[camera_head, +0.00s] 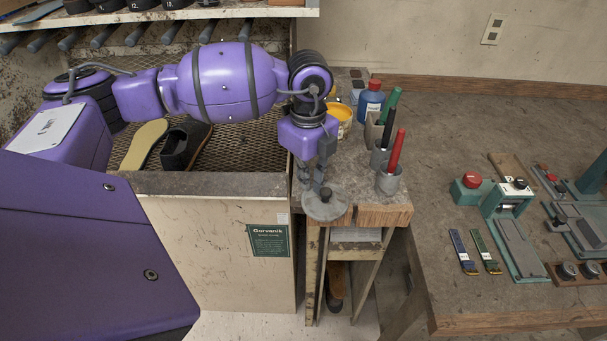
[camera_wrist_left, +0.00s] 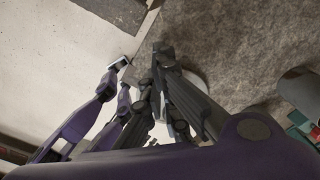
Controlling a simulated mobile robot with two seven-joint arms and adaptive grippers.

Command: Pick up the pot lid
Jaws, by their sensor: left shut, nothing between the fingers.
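The pot lid is a round grey metal disc (camera_head: 334,209) with a small dark knob, lying near the front edge of the small stand's grey top. My left gripper (camera_head: 316,184) is directly over the lid, pointing down, with its fingertips close to the knob. Its fingers are shut with nothing between them; whether they touch the lid I cannot tell. In the left wrist view the dark fingers (camera_wrist_left: 163,56) hide most of a pale round edge (camera_wrist_left: 196,80), which looks like the lid. My right gripper does not show in the head view.
Grey cups with a red-handled tool (camera_head: 396,152) and other tools stand just right of the lid. A blue bottle (camera_head: 370,101) and a yellow tub (camera_head: 342,115) are behind. A mesh-bottomed bin (camera_head: 230,185) with a shoe adjoins on the left. A workbench (camera_head: 440,180) lies right.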

